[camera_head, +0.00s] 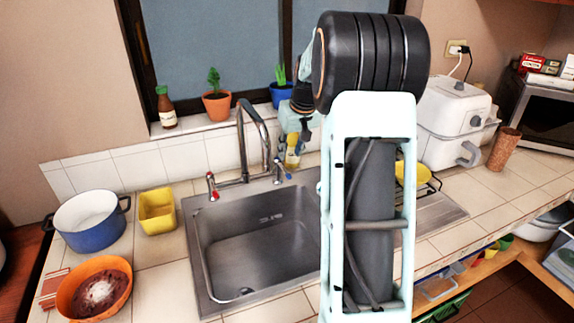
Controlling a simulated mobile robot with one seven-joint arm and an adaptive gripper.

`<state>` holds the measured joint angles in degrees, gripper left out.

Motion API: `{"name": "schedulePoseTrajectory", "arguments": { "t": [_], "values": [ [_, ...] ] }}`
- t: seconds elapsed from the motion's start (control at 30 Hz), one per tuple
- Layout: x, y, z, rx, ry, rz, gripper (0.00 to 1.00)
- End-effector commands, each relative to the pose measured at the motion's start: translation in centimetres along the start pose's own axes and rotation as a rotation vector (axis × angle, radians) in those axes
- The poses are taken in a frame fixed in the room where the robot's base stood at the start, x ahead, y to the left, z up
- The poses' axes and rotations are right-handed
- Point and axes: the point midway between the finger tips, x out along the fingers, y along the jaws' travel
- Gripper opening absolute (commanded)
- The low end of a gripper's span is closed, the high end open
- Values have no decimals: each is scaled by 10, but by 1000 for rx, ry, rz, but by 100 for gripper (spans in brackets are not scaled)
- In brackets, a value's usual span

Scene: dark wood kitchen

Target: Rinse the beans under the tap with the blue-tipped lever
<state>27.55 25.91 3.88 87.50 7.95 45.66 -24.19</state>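An orange bowl (68,298) with dark red beans (108,283) and a pale patch in it stands on the counter at the lower left. The steel sink (258,254) is empty in its visible part. The curved tap (243,142) stands behind the sink. The blue-tipped lever (279,172) is on the tap's right side, the red-tipped lever (211,184) on its left. My gripper (306,130) is small and partly hidden behind my arm, above and right of the blue-tipped lever. Its fingers are too unclear to tell whether they are open or shut.
A blue pot (93,236) and a yellow container (157,221) stand left of the sink. A sauce bottle (166,108) and potted plants (217,104) line the sill. A white appliance (452,122) stands at right. My arm hides the sink's right part.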

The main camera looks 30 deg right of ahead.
Motion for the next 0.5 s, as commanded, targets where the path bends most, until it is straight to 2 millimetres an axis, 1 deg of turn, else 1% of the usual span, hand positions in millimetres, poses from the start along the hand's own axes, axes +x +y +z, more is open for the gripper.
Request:
{"name": "schedulePoseTrajectory", "arguments": {
  "t": [0.2, 0.3, 0.4, 0.5],
  "values": [
    [43, -1, 1, 2, -4, -2, 28],
    [60, 0, 0, 2, -3, -1, 28],
    [74, 0, 0, 2, -2, -1, 28],
    [84, 0, 0, 2, -1, 0, 28]
  ]
}}
